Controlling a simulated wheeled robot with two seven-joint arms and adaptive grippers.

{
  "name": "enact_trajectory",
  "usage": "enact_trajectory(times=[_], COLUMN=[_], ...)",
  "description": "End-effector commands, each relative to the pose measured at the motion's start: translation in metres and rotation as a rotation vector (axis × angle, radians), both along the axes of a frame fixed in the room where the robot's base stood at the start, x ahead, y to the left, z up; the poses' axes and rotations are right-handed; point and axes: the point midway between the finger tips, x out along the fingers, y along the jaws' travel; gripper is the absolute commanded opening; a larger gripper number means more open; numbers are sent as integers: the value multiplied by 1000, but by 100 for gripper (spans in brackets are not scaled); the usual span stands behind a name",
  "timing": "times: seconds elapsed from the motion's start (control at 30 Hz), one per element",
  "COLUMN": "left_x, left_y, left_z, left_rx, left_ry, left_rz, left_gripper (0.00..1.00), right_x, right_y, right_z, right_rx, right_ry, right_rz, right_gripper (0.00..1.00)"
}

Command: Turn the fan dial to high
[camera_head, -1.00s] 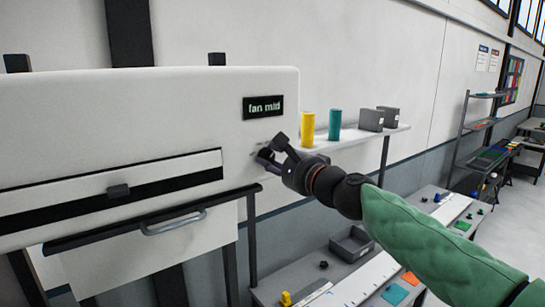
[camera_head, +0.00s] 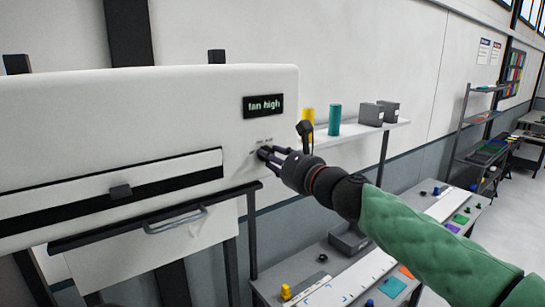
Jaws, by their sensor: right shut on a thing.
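The white machine (camera_head: 120,110) fills the left side of the head view. Its small dark display (camera_head: 263,106) reads "fan high". The fan dial is on the machine's front below the display, mostly hidden by my right gripper (camera_head: 264,153). My right gripper is shut on the dial, with its fingers at the machine's face. Small printed marks show just above the fingers. My right arm, in a green sleeve, comes in from the lower right. My left gripper is not in view.
A wall shelf (camera_head: 350,133) right of the machine holds a yellow roll (camera_head: 308,117), a teal roll (camera_head: 335,119) and grey boxes (camera_head: 371,114). A low bench (camera_head: 325,293) with small parts stands below my arm. A shelving rack (camera_head: 473,130) stands farther back.

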Motion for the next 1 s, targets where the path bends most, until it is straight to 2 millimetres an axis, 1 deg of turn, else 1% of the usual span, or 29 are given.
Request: enact_trajectory(times=[0.03, 0.5, 0.53, 0.6, 1.0], left_x=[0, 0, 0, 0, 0], left_y=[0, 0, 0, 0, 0], left_z=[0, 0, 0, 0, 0], left_rx=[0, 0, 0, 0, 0], left_ry=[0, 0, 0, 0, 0], left_rz=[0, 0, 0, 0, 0], left_gripper=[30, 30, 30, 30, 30], right_x=[2, 2, 2, 2, -1], right_y=[-1, 1, 1, 1, 0], right_z=[-4, -8, -8, -8, -4], right_rx=[4, 12, 12, 10, 12], right_ry=[11, 23, 23, 23, 17], right_rz=[-5, -1, -1, 0, 1], right_gripper=[3, 3, 41, 60, 60])
